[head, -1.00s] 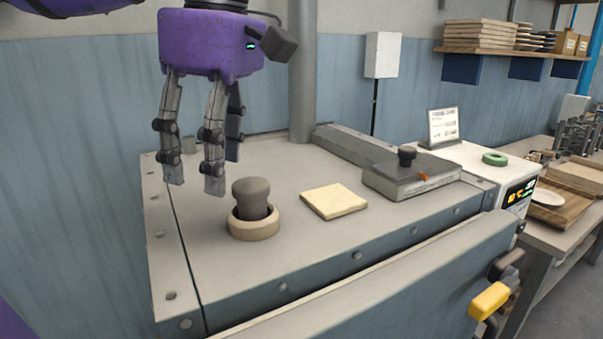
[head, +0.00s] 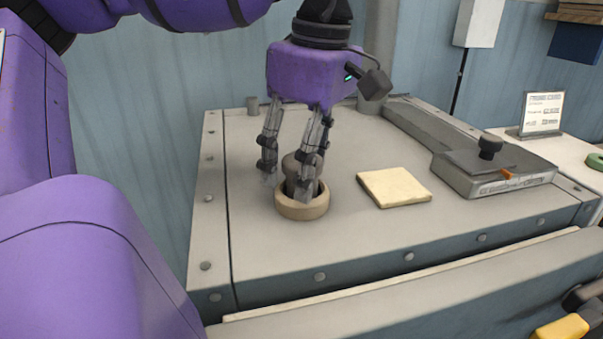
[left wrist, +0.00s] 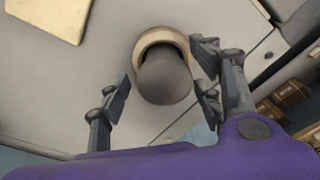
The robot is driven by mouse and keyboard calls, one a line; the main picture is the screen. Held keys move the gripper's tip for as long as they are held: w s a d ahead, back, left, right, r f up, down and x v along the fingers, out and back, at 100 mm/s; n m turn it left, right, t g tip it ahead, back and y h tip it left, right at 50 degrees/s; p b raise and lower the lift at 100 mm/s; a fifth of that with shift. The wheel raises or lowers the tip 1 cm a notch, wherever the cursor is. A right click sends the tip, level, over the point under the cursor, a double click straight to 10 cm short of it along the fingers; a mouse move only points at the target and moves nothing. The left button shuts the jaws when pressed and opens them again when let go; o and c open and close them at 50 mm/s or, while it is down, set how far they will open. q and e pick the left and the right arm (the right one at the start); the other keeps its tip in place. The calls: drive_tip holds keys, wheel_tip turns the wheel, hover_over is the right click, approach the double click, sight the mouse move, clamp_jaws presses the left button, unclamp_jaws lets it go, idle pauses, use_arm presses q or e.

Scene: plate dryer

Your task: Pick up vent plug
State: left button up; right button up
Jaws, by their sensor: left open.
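The vent plug (head: 291,172) is a dark grey-brown rounded knob standing in a beige ring (head: 302,209) on top of the grey dryer. My left gripper (head: 289,187) is open and points down, with its fingers on either side of the plug and partly covering it in the head view. In the left wrist view the plug (left wrist: 164,78) lies between the spread fingers (left wrist: 160,92), with gaps visible at both sides. The ring (left wrist: 160,37) shows behind the plug there. My right gripper is not in view.
A flat cream pad (head: 394,187) lies just right of the ring. A grey hatch with a black knob (head: 490,146) stands farther right. The dryer top (head: 340,255) in front of the ring is clear.

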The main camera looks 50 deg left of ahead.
use_arm(q)
drive_tip(key=c, duration=1.3)
drive_tip(key=shift+r, duration=0.1)
drive_tip(key=shift+c, duration=0.2)
